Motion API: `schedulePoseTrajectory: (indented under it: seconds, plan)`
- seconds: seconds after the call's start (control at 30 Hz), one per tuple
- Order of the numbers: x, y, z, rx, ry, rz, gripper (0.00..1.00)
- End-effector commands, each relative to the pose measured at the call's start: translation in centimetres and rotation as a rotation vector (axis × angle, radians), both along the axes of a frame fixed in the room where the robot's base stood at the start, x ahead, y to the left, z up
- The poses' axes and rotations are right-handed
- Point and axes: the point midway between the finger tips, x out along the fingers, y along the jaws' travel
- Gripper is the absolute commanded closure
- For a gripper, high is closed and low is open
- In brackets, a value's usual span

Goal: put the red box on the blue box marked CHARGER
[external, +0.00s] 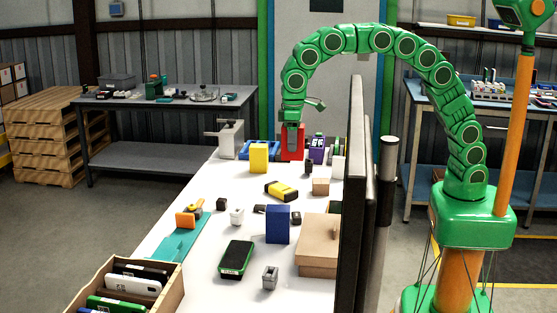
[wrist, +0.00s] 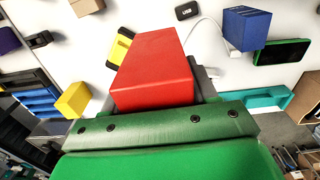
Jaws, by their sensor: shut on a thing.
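The red box (external: 293,143) is upright at the far end of the white table in the external view. My gripper (external: 292,126) is above it and shut on its upper part. In the wrist view the red box (wrist: 155,75) fills the middle, between the fingers. I cannot tell whether its underside touches the table. A blue box (external: 277,224) stands upright on the near half of the table, apart from my gripper. It also shows in the wrist view (wrist: 246,30), at upper right. Its marking is not readable.
A yellow box (external: 259,157) and a purple box (external: 317,148) stand near the red box. A yellow-black device (external: 281,191) lies between the red and blue boxes. A cardboard box (external: 318,262) stands right of the blue box; a green-black device (external: 236,258) lies to its front left.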

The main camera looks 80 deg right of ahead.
Motion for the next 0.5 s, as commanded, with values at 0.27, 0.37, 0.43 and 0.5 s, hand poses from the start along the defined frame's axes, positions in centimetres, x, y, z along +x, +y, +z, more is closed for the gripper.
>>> schedulePoseTrajectory:
  seconds: [0.27, 0.37, 0.43, 0.5]
  plan:
    - [-6.2, 7.9, 3.2, -0.002, -0.001, -0.022, 0.83]
    - [-8.0, 9.7, 4.0, -0.003, -0.001, -0.032, 0.83]
    - [-9.0, 10.6, 4.4, -0.003, -0.001, -0.037, 0.83]
    - [-9.8, 11.3, 4.7, -0.002, -0.002, -0.042, 0.83]
